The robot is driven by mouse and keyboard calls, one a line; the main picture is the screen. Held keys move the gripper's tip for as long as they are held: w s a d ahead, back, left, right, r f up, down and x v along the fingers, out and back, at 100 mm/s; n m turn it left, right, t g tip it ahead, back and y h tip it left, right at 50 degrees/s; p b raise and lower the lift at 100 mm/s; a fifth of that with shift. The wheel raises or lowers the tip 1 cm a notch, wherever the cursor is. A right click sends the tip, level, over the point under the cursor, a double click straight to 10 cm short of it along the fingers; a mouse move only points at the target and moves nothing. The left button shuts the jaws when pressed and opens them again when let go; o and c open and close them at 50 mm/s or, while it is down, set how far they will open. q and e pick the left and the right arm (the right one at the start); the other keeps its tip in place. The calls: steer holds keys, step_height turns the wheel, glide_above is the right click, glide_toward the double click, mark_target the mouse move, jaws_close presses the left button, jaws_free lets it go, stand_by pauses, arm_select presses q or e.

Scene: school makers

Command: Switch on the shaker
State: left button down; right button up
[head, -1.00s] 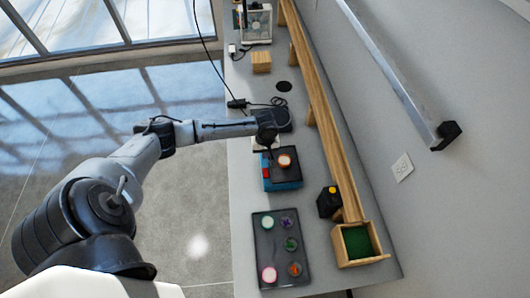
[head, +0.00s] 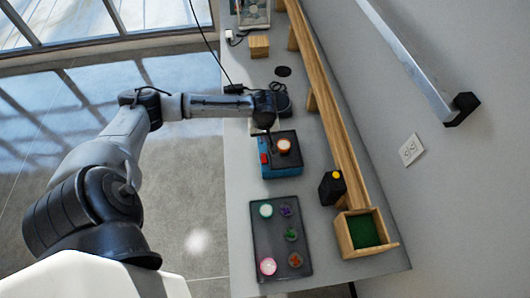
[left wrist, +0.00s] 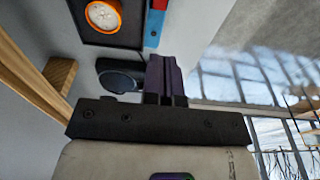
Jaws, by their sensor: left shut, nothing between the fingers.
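The shaker (head: 282,171) is a blue box with a dark top platform, standing on the grey bench. A red switch (head: 264,158) is on its left side; whether it is on or off cannot be told. An orange-rimmed cup (head: 284,146) sits on the platform. In the left wrist view, the cup (left wrist: 103,15), the blue side (left wrist: 152,30) and the red switch (left wrist: 159,4) show at the top edge. My left gripper (head: 270,143) is shut and empty, at the shaker's far left corner near the switch. Its fingers (left wrist: 165,72) are together. My right gripper is out of view.
A dark tray (head: 272,232) with several coloured dishes lies nearer. A black bottle (head: 331,188) with a yellow cap and a wooden box (head: 345,237) with green lining stand right. A dark device (head: 272,104) is behind the shaker. A wooden rail (head: 325,95) runs along the wall.

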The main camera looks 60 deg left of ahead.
mark_target(264, 154)
arm_select(q)
steer(key=shift+f, duration=0.1)
steer(key=f, duration=0.4)
steer(key=a+f, duration=0.1)
steer(key=f, duration=0.4)
steer(key=f+b, duration=0.1)
steer(key=f, duration=0.3)
steer(key=shift+w+a+f, duration=0.25)
steer(key=shift+w+f, duration=0.1)
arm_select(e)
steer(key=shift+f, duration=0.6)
